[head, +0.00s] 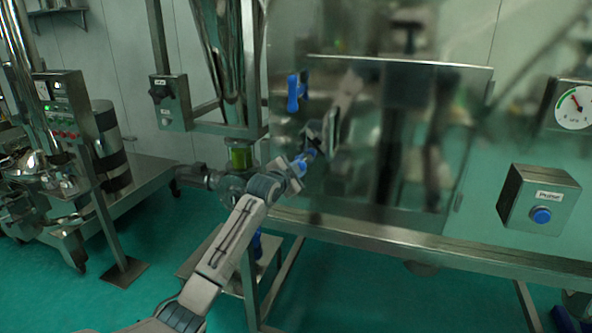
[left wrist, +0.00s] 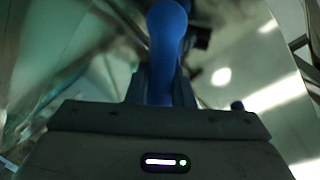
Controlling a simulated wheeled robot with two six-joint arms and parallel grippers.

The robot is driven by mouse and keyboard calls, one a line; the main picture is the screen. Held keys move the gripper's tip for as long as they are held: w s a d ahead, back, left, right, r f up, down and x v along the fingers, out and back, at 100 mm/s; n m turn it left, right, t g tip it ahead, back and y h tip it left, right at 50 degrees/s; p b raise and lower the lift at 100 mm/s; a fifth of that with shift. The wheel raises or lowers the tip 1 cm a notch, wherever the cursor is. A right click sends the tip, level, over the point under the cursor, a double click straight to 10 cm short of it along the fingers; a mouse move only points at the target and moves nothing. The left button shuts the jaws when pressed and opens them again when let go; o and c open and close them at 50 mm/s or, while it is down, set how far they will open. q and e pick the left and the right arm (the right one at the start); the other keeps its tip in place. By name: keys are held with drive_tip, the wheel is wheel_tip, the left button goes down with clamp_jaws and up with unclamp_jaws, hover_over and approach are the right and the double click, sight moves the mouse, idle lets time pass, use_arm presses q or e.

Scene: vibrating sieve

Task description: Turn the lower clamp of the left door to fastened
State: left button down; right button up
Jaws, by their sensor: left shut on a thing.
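The left door (head: 430,200) is a shiny steel panel in the middle of the head view. Its blue upper clamp (head: 294,92) stands roughly upright at the door's left edge. The blue lower clamp (head: 310,153) is at the same edge further down, largely hidden by my left gripper (head: 314,154). In the left wrist view the lower clamp's handle (left wrist: 167,50) rises from between the jaws of my left gripper (left wrist: 160,90), which is shut on it. The handle's rounded end points up in that view. Whether the clamp presses on the door is hidden. My right gripper is not in view.
A box labelled Pulse with a blue button (head: 541,215) and a dial gauge (head: 573,106) are at the right. A steel post with a control box (head: 170,102) stands at the left. The door mirrors my arm. Green floor (head: 330,290) shows below the frame.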

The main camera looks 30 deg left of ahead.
use_arm(q)
drive_tip(key=m, duration=0.3)
drive_tip(key=shift+d+f+g+y+p, duration=0.2)
drive_tip(key=shift+f+g+y+p, duration=0.1)
drive_tip(key=shift+y+p, duration=0.1)
drive_tip(key=m, duration=0.2)
drive_tip(key=shift+f+m+y+p, duration=0.2)
drive_tip(key=shift+m+y+p, duration=0.1)
drive_tip(key=shift+p, duration=0.05)
drive_tip(key=shift+f+m, duration=0.2)
drive_tip(key=shift+m, duration=0.4)
drive_tip(key=shift+y, duration=0.3)
drive_tip(key=c, duration=1.3)
unclamp_jaws()
drive_tip(key=shift+w, duration=0.1)
